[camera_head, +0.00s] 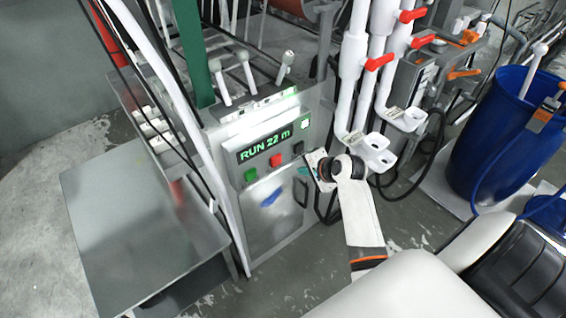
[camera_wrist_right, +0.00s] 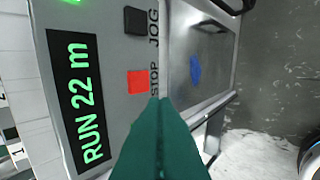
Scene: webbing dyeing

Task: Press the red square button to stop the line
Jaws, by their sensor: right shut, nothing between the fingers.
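The red square button (camera_head: 276,160) sits on the grey control panel, below the lit display reading "RUN 22 m" (camera_head: 265,145). A green button (camera_head: 250,175) is on its left and a black button (camera_head: 298,147) on its right. In the right wrist view the red button (camera_wrist_right: 138,82) is marked "STOP" and the black one (camera_wrist_right: 138,20) "JOG". My right gripper (camera_head: 303,171) is right of the red button in the head view. Its teal fingers (camera_wrist_right: 160,102) are shut and empty, tips appearing just beside the button. I cannot tell whether they touch the panel. My left gripper is out of view.
Levers (camera_head: 244,62) rise from the panel's top. White pipes with red handles (camera_head: 379,62) stand close to my right arm. A blue barrel (camera_head: 508,135) is at the right. A grey metal table (camera_head: 125,215) is left of the cabinet, whose front has a blue mark (camera_head: 270,198).

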